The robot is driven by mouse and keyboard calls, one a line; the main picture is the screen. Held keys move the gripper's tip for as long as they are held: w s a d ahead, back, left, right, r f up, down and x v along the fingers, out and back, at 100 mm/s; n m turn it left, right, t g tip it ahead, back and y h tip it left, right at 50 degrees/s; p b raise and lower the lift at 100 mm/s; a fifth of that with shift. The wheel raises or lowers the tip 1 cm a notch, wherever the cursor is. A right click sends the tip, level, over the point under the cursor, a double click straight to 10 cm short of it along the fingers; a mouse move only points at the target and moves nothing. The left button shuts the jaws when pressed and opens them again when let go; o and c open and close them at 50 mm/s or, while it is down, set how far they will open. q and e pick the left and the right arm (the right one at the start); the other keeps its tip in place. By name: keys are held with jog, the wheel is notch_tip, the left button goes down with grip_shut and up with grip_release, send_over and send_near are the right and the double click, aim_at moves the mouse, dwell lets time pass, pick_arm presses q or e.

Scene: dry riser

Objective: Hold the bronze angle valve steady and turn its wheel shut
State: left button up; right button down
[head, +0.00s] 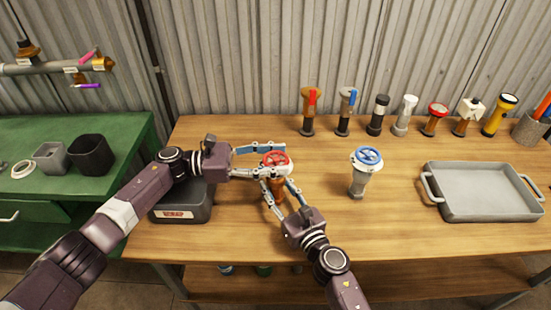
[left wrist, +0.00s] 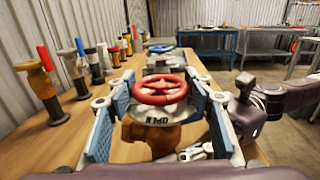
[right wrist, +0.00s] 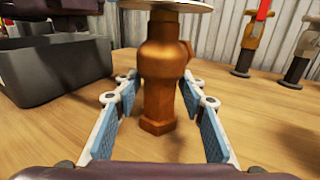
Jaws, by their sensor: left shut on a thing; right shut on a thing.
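The bronze angle valve stands upright on the wooden bench; in the right wrist view its bronze body (right wrist: 160,75) and hexagonal foot show, with the top cut off. Its red wheel (head: 274,158) sits on top, above a pale lettered collar. My left gripper (head: 278,162) reaches in from the left and is shut on the wheel; the left wrist view shows the red wheel (left wrist: 160,99) between its blue pads. My right gripper (head: 275,190) comes from the front, lower down, and is shut on the bronze body. Its pads lie on either side of the body.
A grey valve with a blue wheel (head: 368,155) stands just right. A grey tray (head: 488,213) lies at far right. A dark bin (head: 183,205) sits under my left arm. Several valves and torches line the bench's back. Bench between grey valve and tray is clear.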

pick_arm(q)
jog(key=shift+w+a+m+g, duration=0.1)
jog(key=shift+w+m+g, duration=0.15)
jog(key=shift+m+g, duration=0.5)
jog(key=shift+s+f+g, duration=0.1)
jog(key=shift+s+g, duration=0.05)
jog(key=shift+g, duration=0.5)
jog(key=o, duration=1.2)
jog(key=shift+s, duration=0.1)
jog(key=shift+w+a, duration=0.2)
jog(key=shift+a, duration=1.65)
jog(key=shift+w+a, duration=0.15)
jog(key=shift+a, duration=1.7)
